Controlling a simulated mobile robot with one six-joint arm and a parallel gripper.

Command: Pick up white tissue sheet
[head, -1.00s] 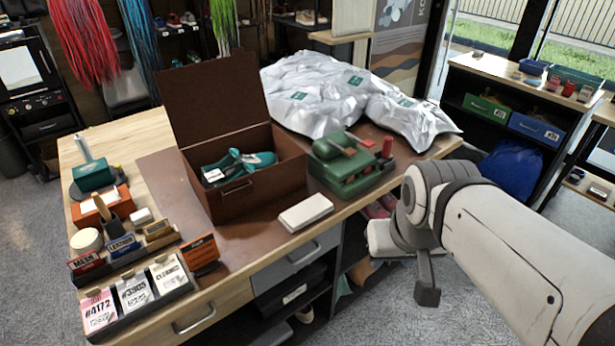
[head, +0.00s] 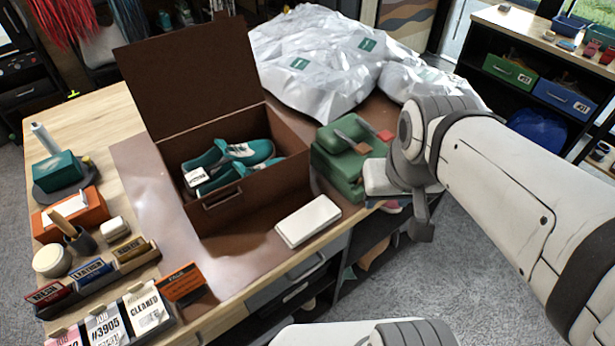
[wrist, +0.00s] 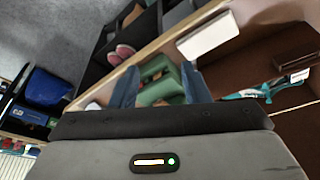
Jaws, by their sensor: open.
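A flat white slab, perhaps a stack of tissue sheets (head: 308,220), lies on the front edge of the workbench, right of the open brown shoebox (head: 222,208). It also shows in the wrist view (wrist: 207,35), beyond my fingers and to the right. Teal and white sneakers (head: 240,152) lie inside the box with a white tag. In the wrist view my gripper (wrist: 160,88) is open and empty, with a green block (wrist: 165,82) visible between and beyond the fingers. The fingers are apart from the slab. I cannot make out the fingertips in the head view.
The green block (head: 340,165) stands right of the box, near my arm. Crumpled silvery-white bags (head: 310,65) with green labels cover the bench's back. Card holders, an orange box (head: 75,212) and jars stand at left. Bench surface is bare around the slab's left side.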

